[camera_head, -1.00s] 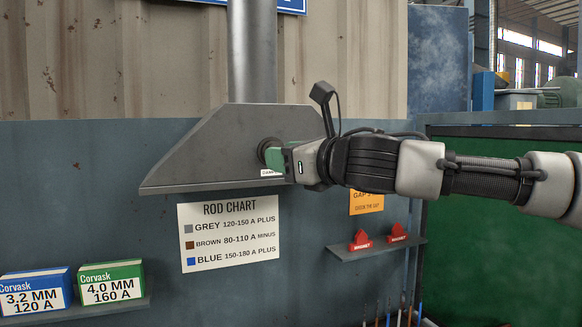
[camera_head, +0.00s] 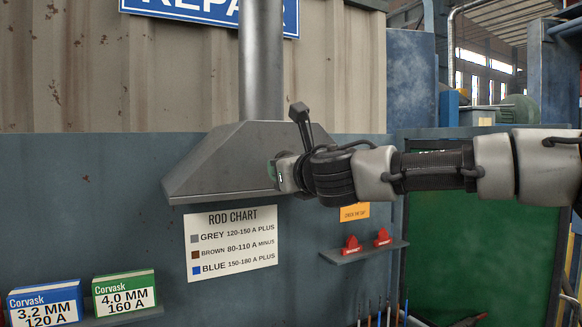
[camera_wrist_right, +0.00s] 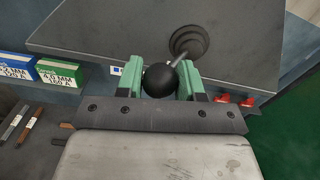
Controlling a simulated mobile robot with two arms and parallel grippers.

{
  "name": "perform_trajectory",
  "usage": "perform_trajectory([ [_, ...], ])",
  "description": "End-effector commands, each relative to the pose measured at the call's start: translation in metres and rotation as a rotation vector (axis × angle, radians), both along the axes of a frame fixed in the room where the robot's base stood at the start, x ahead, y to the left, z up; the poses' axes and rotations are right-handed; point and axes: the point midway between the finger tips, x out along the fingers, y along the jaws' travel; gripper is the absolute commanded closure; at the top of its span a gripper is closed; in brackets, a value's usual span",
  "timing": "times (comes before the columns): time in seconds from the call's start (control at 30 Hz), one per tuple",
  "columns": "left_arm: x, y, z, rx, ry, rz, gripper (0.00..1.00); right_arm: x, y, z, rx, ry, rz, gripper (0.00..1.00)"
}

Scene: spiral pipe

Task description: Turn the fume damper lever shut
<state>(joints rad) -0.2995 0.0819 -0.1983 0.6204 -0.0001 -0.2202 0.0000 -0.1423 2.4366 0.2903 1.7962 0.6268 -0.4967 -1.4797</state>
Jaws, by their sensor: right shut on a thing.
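The fume damper lever is on the front of a grey sloped hood (camera_head: 215,165). In the right wrist view, its black ball knob (camera_wrist_right: 160,81) sits between the green fingers of my right gripper (camera_wrist_right: 162,83), which is shut on it. A short metal shaft (camera_wrist_right: 182,60) runs from the knob to a dark round pivot (camera_wrist_right: 188,42) on the hood plate (camera_wrist_right: 120,38). In the head view, my right gripper (camera_head: 276,174) is at the hood's front, low and right, and hides the lever and pivot. My left gripper is not in view.
A grey duct (camera_head: 261,60) rises from the hood. Below is a rod chart (camera_head: 231,240). Rod boxes (camera_head: 124,292) stand on a shelf at lower left. Red magnets (camera_head: 351,245) sit on a small shelf (camera_head: 362,252) below my right arm. A green panel (camera_head: 480,240) is at right.

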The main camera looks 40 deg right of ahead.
Motion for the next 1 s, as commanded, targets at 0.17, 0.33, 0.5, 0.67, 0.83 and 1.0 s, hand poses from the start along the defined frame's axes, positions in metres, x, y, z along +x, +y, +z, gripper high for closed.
perform_trajectory([
  [0.17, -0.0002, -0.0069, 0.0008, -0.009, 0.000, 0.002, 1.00, 0.0012, 0.0040, 0.0026, -0.005, -0.003, -0.010, 1.00],
  [0.33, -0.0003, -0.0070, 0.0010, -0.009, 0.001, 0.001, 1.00, 0.0015, 0.0034, 0.0031, -0.004, -0.004, -0.019, 1.00],
  [0.5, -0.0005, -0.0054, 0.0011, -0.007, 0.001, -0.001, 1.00, 0.0016, 0.0031, 0.0037, -0.005, -0.005, -0.021, 1.00],
  [0.67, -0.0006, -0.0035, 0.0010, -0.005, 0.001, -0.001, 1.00, 0.0014, 0.0030, 0.0043, -0.005, -0.006, -0.022, 1.00],
  [0.83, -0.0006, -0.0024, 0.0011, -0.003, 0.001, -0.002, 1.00, 0.0014, 0.0028, 0.0049, -0.005, -0.008, -0.022, 0.61],
  [1.0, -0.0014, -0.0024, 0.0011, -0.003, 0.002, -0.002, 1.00, 0.0015, 0.0015, 0.0036, -0.004, -0.006, -0.026, 0.39],
])
